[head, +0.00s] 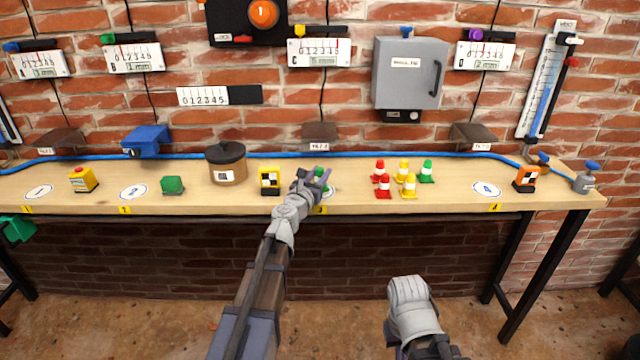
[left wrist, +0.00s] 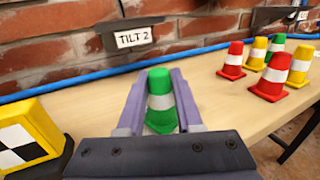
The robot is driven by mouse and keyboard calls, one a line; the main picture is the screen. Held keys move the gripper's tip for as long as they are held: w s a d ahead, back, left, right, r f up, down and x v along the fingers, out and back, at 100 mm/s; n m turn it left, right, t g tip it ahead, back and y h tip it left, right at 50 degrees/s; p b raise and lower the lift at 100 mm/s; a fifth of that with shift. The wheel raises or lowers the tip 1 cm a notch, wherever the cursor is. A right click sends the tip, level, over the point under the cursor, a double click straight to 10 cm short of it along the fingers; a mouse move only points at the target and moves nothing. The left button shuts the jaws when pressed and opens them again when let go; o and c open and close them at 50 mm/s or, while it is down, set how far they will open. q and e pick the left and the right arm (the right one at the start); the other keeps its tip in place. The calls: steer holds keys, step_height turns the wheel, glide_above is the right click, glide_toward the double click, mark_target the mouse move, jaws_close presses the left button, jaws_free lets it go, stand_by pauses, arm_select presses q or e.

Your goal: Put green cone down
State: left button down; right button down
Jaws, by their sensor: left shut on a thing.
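My left gripper (head: 314,180) is shut on a green cone (head: 319,173) with a white band. In the left wrist view the cone (left wrist: 160,103) stands upright between the two purple fingers. In the head view it is over or at the white disc (head: 331,192) near the yellow 3 tag. The gripper hides most of that disc, and I cannot tell whether the cone's base touches the bench.
On the wooden bench (head: 456,178), a yellow checkered block (head: 270,181) stands left of the gripper. Several red, yellow and green cones (head: 409,186) stand to the right. A lidded brown pot (head: 226,164) is further left. A blue hose (head: 365,154) runs along the back.

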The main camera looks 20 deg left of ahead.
arm_select(q)
steer(key=shift+f, duration=0.3)
arm_select(e)
steer(key=shift+f, duration=0.3)
arm_select(q)
steer(key=shift+f, duration=0.2)
steer(key=c, duration=0.6)
jaws_free()
arm_select(e)
steer(key=shift+f, duration=0.15)
arm_select(q)
steer(key=shift+r, duration=0.2)
arm_select(e)
steer(key=shift+r, duration=0.2)
arm_select(q)
steer(key=s, duration=0.4)
steer(key=s+a, duration=0.1)
steer(key=s, duration=0.7)
steer(key=shift+a, duration=0.15)
